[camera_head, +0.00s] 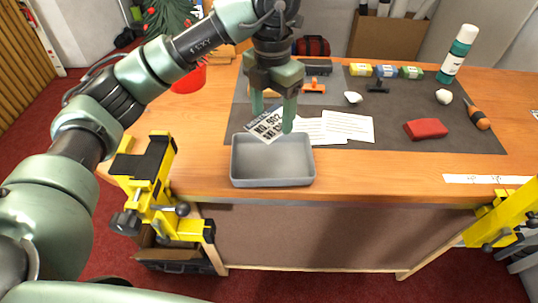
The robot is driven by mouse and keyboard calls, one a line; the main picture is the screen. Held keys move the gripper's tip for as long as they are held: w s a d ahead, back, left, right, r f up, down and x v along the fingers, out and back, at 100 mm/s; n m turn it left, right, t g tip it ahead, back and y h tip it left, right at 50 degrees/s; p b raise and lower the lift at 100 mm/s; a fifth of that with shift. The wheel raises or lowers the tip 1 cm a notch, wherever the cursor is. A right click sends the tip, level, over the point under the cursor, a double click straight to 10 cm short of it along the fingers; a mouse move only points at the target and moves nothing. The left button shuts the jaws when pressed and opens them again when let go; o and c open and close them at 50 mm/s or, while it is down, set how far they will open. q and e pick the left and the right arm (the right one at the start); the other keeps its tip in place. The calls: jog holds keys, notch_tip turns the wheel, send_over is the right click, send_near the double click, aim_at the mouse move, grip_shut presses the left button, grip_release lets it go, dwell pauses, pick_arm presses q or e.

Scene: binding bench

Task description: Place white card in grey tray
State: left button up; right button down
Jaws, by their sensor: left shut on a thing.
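My left gripper (274,115) comes down over the bench just behind the grey tray. It is shut on a white card with black print (267,128), which sits tilted between its fingers; the fingers hide part of it. The grey tray (272,182) is open and looks empty, at the front edge of the bench. The card's lower end is close to the tray's back rim; I cannot tell whether they touch. Two white lined cards (348,126) lie on the dark mat right of the gripper. My right gripper is not in view.
The dark mat (420,140) holds a red block (425,129), a green bottle (458,54), an orange-handled tool (476,115) and small boxes (386,71). Yellow clamps stand at the left (150,175) and right (505,215).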

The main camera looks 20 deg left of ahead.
pick_arm(q)
jog(key=p, duration=0.2)
send_over(272, 163)
notch_tip(272, 163, down, 9)
jog(key=shift+a+r, duration=0.1)
jog(key=shift+r, duration=0.05)
jog(key=shift+f, duration=0.6)
notch_tip(272, 163, down, 3)
jog(key=shift+f+p, duration=0.2)
jog(key=shift+p, duration=0.3)
jog(key=shift+w+f, duration=0.1)
jog(key=shift+f, duration=0.15)
jog(key=o, duration=1.3)
